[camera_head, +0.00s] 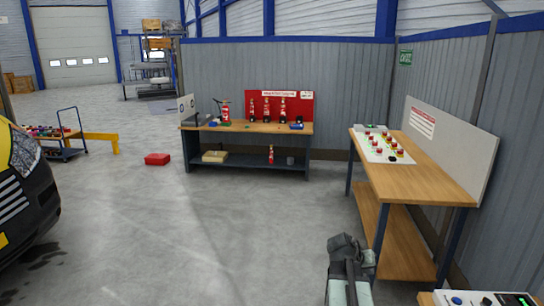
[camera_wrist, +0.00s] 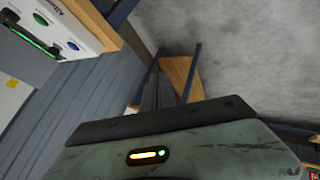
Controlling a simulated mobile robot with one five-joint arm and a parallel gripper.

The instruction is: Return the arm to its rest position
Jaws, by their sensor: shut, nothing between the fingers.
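Part of my own arm (camera_head: 350,268) shows at the bottom of the head view, right of centre, as dark grey links with a pale grey-green piece. It is folded low and close to my body.
A wooden bench (camera_head: 440,180) with red buttons stands close on the right. A control box (camera_head: 480,298) sits at the bottom right corner; a similar box (camera_wrist: 60,25) shows upper left in the wrist view. An extinguisher bench (camera_head: 250,128) stands farther back. Open floor (camera_head: 200,230) lies left.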

